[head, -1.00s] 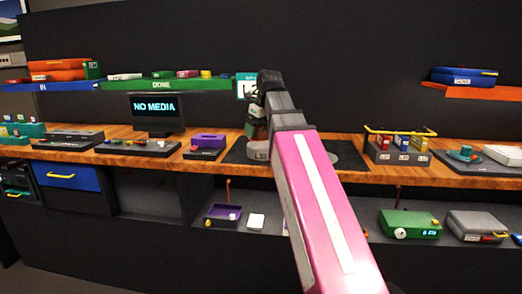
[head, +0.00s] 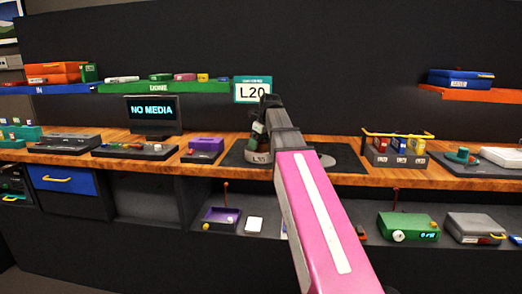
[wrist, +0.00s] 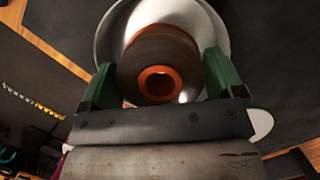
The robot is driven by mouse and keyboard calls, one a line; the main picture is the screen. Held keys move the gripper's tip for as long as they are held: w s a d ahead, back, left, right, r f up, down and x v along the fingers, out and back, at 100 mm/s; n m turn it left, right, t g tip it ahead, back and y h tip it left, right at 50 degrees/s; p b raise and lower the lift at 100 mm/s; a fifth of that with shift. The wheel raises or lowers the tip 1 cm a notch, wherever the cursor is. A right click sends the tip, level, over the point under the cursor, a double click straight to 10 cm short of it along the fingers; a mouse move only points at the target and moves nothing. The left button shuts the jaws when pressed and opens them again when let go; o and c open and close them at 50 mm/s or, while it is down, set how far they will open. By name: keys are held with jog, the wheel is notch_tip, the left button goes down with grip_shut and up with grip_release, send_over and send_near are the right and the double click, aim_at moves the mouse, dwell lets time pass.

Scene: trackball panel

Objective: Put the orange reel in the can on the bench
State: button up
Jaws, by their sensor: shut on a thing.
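The reel (wrist: 178,55), dark with an orange hub, sits between the green fingers of my gripper (wrist: 163,80) in the wrist view. My gripper is shut on it. A round silver can (wrist: 215,25) lies behind the reel in the wrist view, and the reel covers much of its inside. In the head view the can (head: 258,158) bears a label like "L15" and stands on the dark mat on the bench. My gripper (head: 257,138) is just above or at the can there, partly hidden by my arm. I cannot tell whether the reel touches the can.
A pale disc, perhaps a lid (head: 327,159), lies right of the can. A "NO MEDIA" screen (head: 152,108) and a purple device (head: 205,147) stand to the left. A caddy of small boxes (head: 397,148) stands to the right.

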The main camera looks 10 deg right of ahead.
aim_at(261, 149)
jog(key=shift+f, duration=1.5)
jog(key=shift+f, duration=0.1)
jog(key=o, duration=0.7)
jog(key=shift+o, duration=0.2)
jog(key=v, duration=1.2)
